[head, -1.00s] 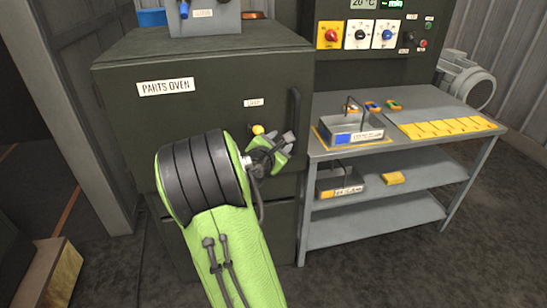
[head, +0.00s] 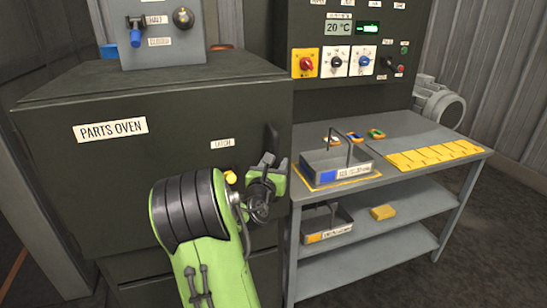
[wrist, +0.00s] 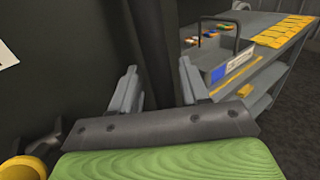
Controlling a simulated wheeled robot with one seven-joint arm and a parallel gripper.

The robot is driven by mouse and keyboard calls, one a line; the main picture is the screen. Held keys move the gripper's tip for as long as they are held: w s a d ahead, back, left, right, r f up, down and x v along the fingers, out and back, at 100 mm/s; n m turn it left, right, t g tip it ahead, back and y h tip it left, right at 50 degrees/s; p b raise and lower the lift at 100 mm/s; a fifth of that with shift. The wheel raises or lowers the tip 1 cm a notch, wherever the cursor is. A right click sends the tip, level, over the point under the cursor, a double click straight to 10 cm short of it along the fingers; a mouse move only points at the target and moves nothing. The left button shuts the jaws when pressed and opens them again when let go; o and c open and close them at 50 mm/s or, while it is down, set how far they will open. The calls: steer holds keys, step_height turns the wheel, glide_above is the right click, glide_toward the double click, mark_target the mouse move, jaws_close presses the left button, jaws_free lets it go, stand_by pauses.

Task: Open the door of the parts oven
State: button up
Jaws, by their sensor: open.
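The parts oven (head: 60,160) is a dark green cabinet with a "PARTS OVEN" label on its front. Its door (head: 150,155) looks shut. A dark upright handle (head: 272,140) is near the door's right edge, its lower part hidden behind my gripper. A yellow latch knob (head: 231,177) sits below the "LATCH" label; yellow also shows at the lower left of the wrist view (wrist: 24,166). My gripper (head: 274,162) is open in front of the handle's lower end. In the wrist view, the fingers (wrist: 158,85) stand apart, with a dark upright shape beyond them; I cannot tell whether they touch it.
A grey bench (head: 400,130) stands close on the right with a handled tray (head: 340,165) and yellow strips (head: 432,157). A control panel (head: 345,45) is behind it. A lever box (head: 165,35) stands on the oven. Dark floor lies at lower right.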

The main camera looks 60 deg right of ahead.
steer(key=shift+d, duration=0.15)
steer(key=shift+s+r, duration=0.1)
steer(key=shift+r, duration=0.05)
steer(key=shift+c, duration=0.3)
jaws_close()
